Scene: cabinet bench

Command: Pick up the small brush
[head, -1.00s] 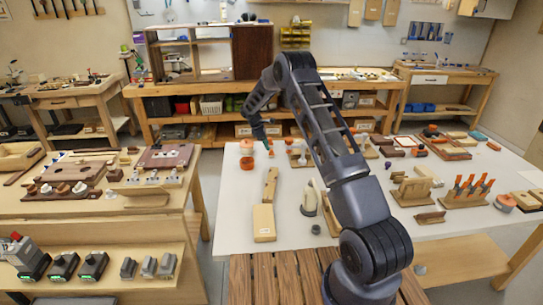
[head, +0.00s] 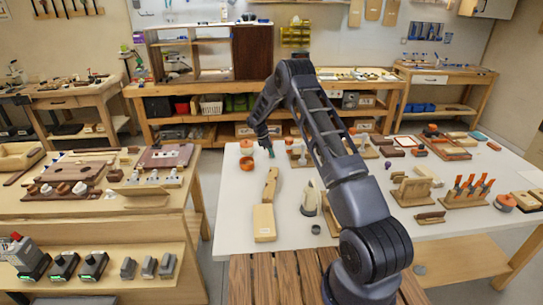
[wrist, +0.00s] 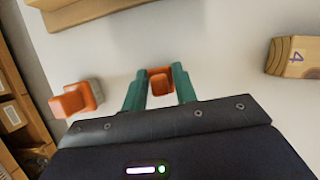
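Two small orange things stand at the far left of the white table in the head view. One (head: 247,163) is nearer, the other (head: 246,147) is behind it. I cannot make out bristles, so which is the small brush is unclear. In the wrist view one orange thing (wrist: 160,81) shows between the fingertips with narrow gaps on both sides. The other (wrist: 72,101), orange with a pale part, lies to the left. My gripper (wrist: 160,88) is open with green fingers; it also shows in the head view (head: 268,147). Contact with the orange thing is not visible.
Wooden blocks (head: 264,222), a pale bottle (head: 309,199) and several tools crowd the white table (head: 232,205). A bench (head: 120,210) stands left across a gap.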

